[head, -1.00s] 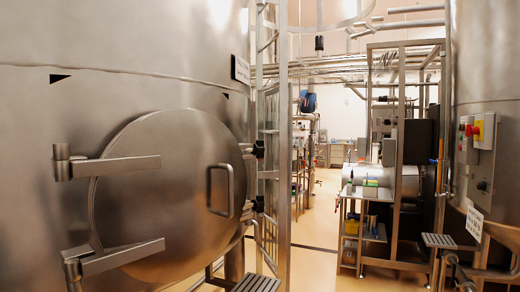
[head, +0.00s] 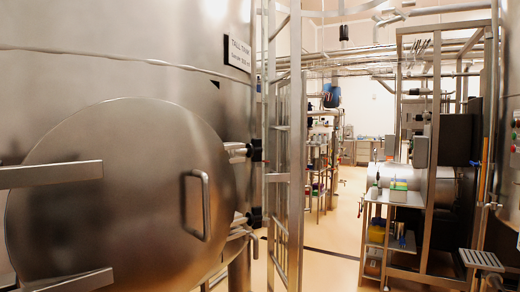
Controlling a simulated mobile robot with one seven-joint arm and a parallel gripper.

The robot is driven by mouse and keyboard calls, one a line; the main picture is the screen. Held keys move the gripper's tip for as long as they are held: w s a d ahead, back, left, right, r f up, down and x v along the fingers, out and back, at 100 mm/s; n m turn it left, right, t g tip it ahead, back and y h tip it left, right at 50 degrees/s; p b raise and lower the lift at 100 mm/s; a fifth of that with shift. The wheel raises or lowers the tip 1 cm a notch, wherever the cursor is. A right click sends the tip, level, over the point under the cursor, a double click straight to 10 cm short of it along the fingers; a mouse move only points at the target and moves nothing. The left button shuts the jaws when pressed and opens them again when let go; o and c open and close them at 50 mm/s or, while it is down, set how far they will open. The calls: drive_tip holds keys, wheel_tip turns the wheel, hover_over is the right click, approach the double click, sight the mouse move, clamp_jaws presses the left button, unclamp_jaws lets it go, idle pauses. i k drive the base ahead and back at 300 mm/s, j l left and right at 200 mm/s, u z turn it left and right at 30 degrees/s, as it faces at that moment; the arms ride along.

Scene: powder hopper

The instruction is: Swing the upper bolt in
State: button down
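The round steel hatch door (head: 120,190) fills the left of the head view, with a vertical bar handle (head: 197,205) near its right side. The upper bolt (head: 238,149) is at the door's upper right edge and ends in a black knob (head: 256,150). The lower bolt (head: 240,224) is below it, with its own black knob (head: 254,217). Both bolts point to the right, away from the door face. The door looks to be against the tank, but I cannot tell how tightly. My gripper is not in view.
A steel ladder frame (head: 296,150) stands close to the right of the bolts. Two hinge arms (head: 50,174) cross the door's left part. Open floor (head: 335,215) lies beyond the ladder. A steel rack with a small shelf (head: 397,197) stands at right.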

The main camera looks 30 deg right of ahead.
sight(240, 151)
drive_tip(key=i+l+u, duration=0.1)
drive_tip(key=l, duration=0.5)
drive_tip(key=i+l+u, duration=0.1)
drive_tip(key=l, duration=0.45)
drive_tip(key=i+l, duration=0.2)
drive_tip(key=l, duration=0.4)
drive_tip(key=i+l+u, duration=0.15)
drive_tip(key=l, duration=0.45)
drive_tip(key=l+u, duration=0.1)
drive_tip(key=l, duration=0.5)
drive_tip(key=i+l+z, duration=0.15)
drive_tip(key=z, duration=0.25)
drive_tip(key=i+l+z, duration=0.2)
drive_tip(key=z, duration=0.15)
drive_tip(key=i+l+z, duration=0.2)
drive_tip(key=z, duration=0.2)
drive_tip(key=k+j, duration=0.15)
drive_tip(key=j, duration=0.15)
drive_tip(key=k+j, duration=0.1)
drive_tip(key=j, duration=0.2)
